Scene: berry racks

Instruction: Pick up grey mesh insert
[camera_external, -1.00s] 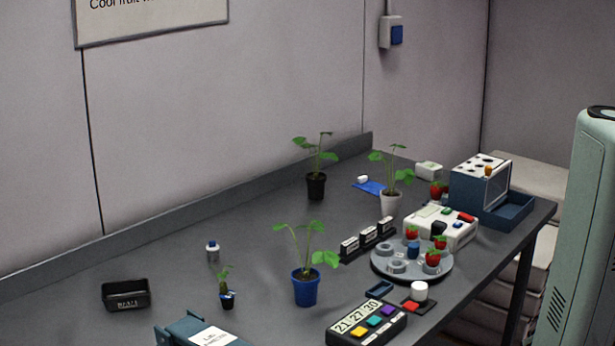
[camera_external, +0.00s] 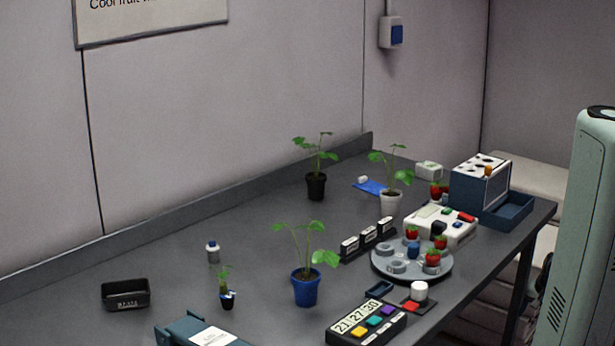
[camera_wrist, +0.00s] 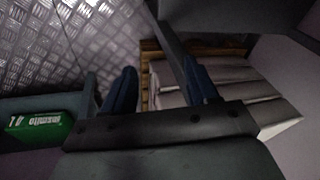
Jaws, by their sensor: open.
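I cannot pick out a grey mesh insert for certain in either view. My gripper (camera_wrist: 160,65) shows in the wrist view with its two dark blue fingers apart and nothing seen between them. Below it are a metal tread-plate floor and a stack of pale sacks. In the external view, a grey round tray (camera_external: 378,270) on the table bears grey ring holders, a blue piece and red strawberries. My gripper cannot be clearly made out there, though a dark shape shows beside the table's right leg.
The table holds potted plants, including one in a blue pot (camera_external: 305,291), a black bin (camera_external: 125,295), a button timer (camera_external: 366,324) and a blue-and-white rack (camera_external: 479,187). Pale sacks (camera_wrist: 225,85) lie on a wooden pallet. A green box (camera_wrist: 38,132) shows at left. The table's left-middle is mostly clear.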

